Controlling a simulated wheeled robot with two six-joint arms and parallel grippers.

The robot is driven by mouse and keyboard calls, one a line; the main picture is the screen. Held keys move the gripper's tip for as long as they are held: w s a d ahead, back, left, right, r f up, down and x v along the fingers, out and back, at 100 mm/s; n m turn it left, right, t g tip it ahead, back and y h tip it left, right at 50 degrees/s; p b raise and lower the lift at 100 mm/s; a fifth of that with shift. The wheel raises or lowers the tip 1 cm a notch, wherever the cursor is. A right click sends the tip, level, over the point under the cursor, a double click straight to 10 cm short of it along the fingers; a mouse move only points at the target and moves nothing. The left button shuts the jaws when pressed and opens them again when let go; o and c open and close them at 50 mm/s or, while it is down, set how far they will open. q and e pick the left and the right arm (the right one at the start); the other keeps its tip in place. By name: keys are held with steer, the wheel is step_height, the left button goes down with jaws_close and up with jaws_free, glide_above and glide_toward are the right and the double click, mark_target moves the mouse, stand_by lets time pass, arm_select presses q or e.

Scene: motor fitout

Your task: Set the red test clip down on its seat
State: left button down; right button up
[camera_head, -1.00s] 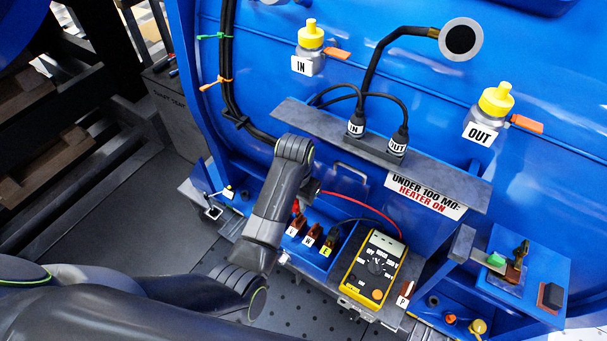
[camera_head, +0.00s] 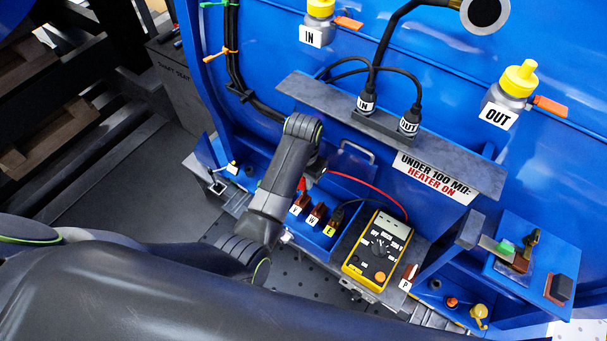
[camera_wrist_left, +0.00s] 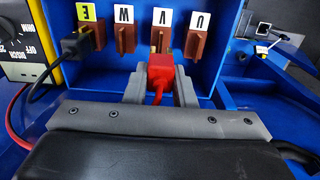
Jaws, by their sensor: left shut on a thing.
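The red test clip (camera_wrist_left: 160,72) is between the fingers of my left gripper (camera_wrist_left: 159,80) in the left wrist view, with its red lead trailing toward the palm. The clip is in front of the brown block marked V and overlaps its stud; I cannot tell whether they touch. In the head view a bit of red (camera_head: 302,184) shows beside my left arm's end, whose fingers are mostly hidden. A brown block marked P (camera_head: 409,275) stands right of the meter with no clip on it. My right gripper is not in view.
Brown blocks marked W (camera_wrist_left: 125,38) and U (camera_wrist_left: 195,45) flank V. A black clip (camera_wrist_left: 75,46) is at block E. The yellow meter (camera_head: 378,250) stands beside the blue tray, and its red lead (camera_head: 370,185) arches behind it. A grey ledge overhangs above.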

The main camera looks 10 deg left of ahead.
mark_target(303, 190)
arm_select(q)
steer(key=shift+f+b, duration=0.4)
steer(key=shift+f, duration=0.75)
steer(key=shift+f, duration=0.1)
steer(key=shift+p, duration=0.55)
steer(key=shift+p, duration=0.45)
steer(key=shift+p, duration=0.3)
stand_by(0.6)
steer(key=shift+f+b, duration=0.6)
steer(key=shift+f, duration=0.95)
